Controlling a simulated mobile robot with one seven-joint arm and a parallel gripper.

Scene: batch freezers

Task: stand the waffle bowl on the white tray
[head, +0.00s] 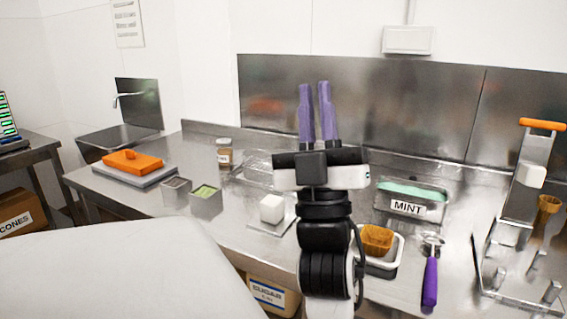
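The waffle bowl (376,240) is golden brown and sits in the white tray (400,250) on the steel counter, right of my arm. Its wide side appears to face up, and it looks upright. My arm hides the left part of the tray and may hide a little of the bowl. My gripper (314,88) has two purple fingers pointing away, up in the picture. The fingers are apart with nothing visible between them. The gripper is beyond the bowl and tray in the picture, apart from both.
A tub marked MINT (412,208) stands behind the tray. A purple-handled scoop (430,280) lies to its right. A metal rack (510,285) with a small brown cone (549,204) is at far right. A white block (272,208) and metal containers (206,202) stand left of my arm.

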